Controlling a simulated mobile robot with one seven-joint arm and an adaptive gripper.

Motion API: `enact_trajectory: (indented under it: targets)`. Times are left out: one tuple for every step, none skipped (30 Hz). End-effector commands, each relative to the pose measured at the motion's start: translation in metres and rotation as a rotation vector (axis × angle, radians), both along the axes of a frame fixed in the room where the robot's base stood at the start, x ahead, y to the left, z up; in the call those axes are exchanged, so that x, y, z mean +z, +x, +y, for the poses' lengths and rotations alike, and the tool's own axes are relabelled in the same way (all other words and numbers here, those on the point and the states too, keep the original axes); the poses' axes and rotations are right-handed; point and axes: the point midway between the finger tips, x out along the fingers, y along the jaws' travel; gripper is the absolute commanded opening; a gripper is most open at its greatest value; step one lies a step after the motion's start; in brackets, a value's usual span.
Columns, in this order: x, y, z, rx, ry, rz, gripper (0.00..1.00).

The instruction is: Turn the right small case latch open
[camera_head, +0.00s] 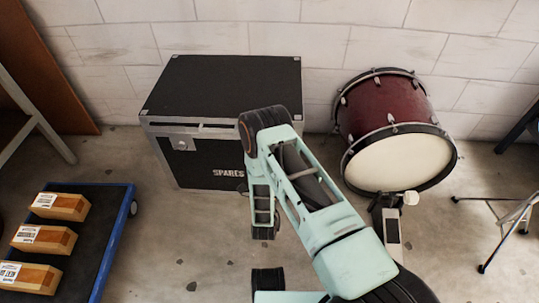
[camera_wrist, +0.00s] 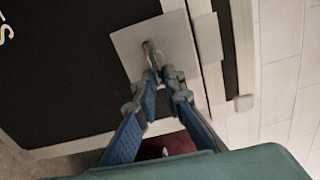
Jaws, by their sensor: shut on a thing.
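The black case (camera_head: 222,85) marked SPARES stands against the wall, with its lid down. Its left latch (camera_head: 181,143) shows on the front. The right latch is hidden behind my arm in the head view. In the wrist view, the right latch (camera_wrist: 149,47) is a small metal piece on a pale square plate (camera_wrist: 130,45) on the case's black front. My gripper (camera_wrist: 161,74) has its two fingertips close together at the latch and is shut on it. The fingertips partly cover the latch, so its exact angle is hard to tell. My gripper's fingers are hidden in the head view.
A dark red bass drum (camera_head: 385,112) stands right of the case. A blue-edged cart (camera_head: 107,225) with several wooden boxes (camera_head: 42,238) is at lower left. A folding stand (camera_head: 505,215) is at far right. Floor between cart and case is clear.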

Motion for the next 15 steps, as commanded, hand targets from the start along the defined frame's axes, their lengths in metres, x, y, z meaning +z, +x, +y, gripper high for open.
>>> enact_trajectory:
  targets:
    - [0.0015,0.0021,0.0016,0.003,0.008,-0.004,0.0]
    - [0.0014,0.0021,0.0017,0.003,0.009,-0.004,0.0]
    - [0.0014,0.0021,0.0019,0.003,0.01,-0.004,0.0]
    - [0.0014,0.0021,0.0019,0.003,0.01,-0.004,0.0]
    - [0.0014,0.0021,0.002,0.003,0.01,-0.004,0.0]
    - [0.0014,0.0021,0.0021,0.003,0.01,-0.004,0.0]
    - [0.0014,0.0021,0.0021,0.003,0.01,-0.004,0.0]
    - [0.0013,0.0021,0.0021,0.003,0.01,-0.004,0.0]
    - [0.0013,0.0021,0.0022,0.003,0.01,-0.004,0.0]
    - [0.0013,0.0021,0.0022,0.003,0.01,-0.003,0.0]
    - [0.0013,0.0021,0.0022,0.004,0.01,-0.004,0.0]
    - [0.0012,0.0021,0.0023,0.004,0.01,-0.004,0.12]
    - [0.0012,0.0021,0.0023,0.004,0.01,-0.004,0.16]
    - [0.0012,0.0021,0.0023,0.004,0.009,-0.004,0.19]
    - [0.0012,0.002,0.0023,0.004,0.009,-0.004,0.23]
